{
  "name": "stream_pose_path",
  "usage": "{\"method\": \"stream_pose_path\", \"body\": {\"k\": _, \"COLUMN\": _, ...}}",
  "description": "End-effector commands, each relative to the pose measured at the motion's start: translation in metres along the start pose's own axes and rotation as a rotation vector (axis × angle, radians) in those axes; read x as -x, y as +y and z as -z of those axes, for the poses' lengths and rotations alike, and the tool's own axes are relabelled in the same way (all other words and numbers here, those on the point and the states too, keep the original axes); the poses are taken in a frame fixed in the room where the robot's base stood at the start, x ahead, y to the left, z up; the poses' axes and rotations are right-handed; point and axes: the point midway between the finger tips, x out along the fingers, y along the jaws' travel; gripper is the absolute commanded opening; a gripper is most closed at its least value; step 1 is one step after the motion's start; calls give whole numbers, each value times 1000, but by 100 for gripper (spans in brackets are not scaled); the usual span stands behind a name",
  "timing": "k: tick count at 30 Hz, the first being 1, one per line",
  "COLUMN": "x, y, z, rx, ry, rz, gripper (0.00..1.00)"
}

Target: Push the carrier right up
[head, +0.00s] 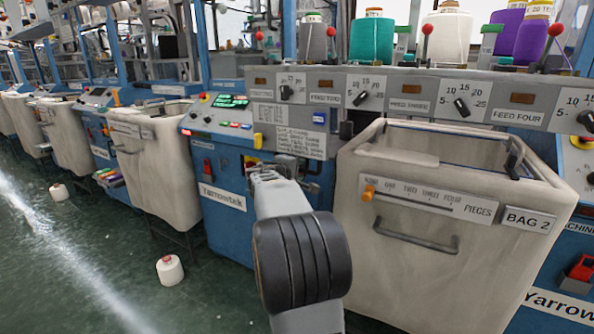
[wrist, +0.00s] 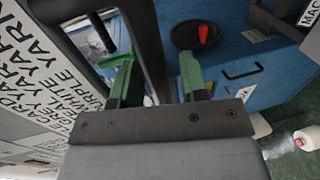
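My gripper (wrist: 156,82) shows in the wrist view with two green-tipped fingers set apart and no object clearly held. A dark upright bar (wrist: 149,45) passes behind and between the fingers; I cannot tell whether they touch it. I cannot identify the carrier with certainty in either view. In the head view my arm reaches to the front of the blue Yarrowtek machine (head: 228,205), below the yarn card (head: 300,142). The fingertips are hidden there by my own arm, and small grey fittings (head: 312,167) show beside its end.
A pale bin labelled BAG 2 (head: 400,270) stands close to my arm's right. Another bin (head: 155,165) stands left. Feed dials (head: 362,98) and yarn cones (head: 371,42) are above. A white cone (head: 170,269) lies on the green floor. A red switch (wrist: 204,34) is near the fingers.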

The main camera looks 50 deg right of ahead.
Motion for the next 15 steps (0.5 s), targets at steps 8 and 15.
{"method": "stream_pose_path", "body": {"k": 8, "x": 0, "y": 0, "z": 0, "rx": 0, "ry": 0, "rz": 0, "gripper": 14}}
{"method": "stream_pose_path", "body": {"k": 15, "x": 0, "y": 0, "z": 0, "rx": 0, "ry": 0, "rz": 0, "gripper": 0}}
